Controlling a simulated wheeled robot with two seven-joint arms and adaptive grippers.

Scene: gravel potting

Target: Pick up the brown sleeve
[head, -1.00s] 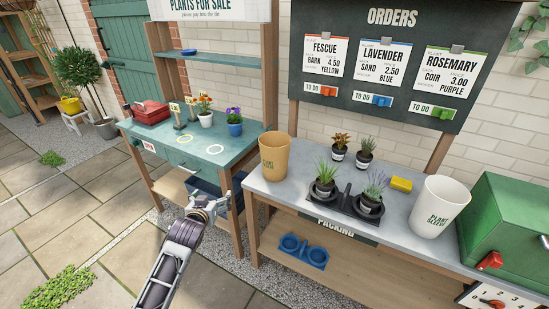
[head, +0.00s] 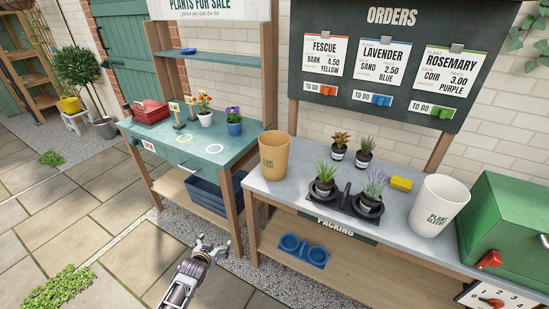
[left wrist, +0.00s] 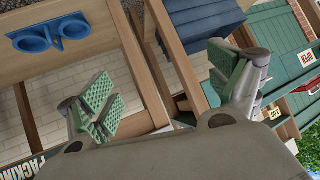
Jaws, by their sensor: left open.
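The brown sleeve (head: 275,156) stands upright at the left end of the grey packing bench (head: 400,229) in the head view, with dark lettering on its side. A white sleeve (head: 438,206) stands upright further right on the same bench. My left gripper (head: 210,242) is open and empty, below and to the left of the brown sleeve, in front of the benches. In the left wrist view its green-padded fingers (left wrist: 165,85) are spread apart with nothing between them. The brown sleeve is not visible in that view. My right gripper is not in view.
A black carrier (head: 348,203) with potted plants stands near the brown sleeve. A yellow block (head: 401,184) and a green box (head: 510,225) are further right. A blue two-ring holder (head: 303,251) lies on the lower shelf. The teal sales table (head: 190,152) stands left; paving lies in front.

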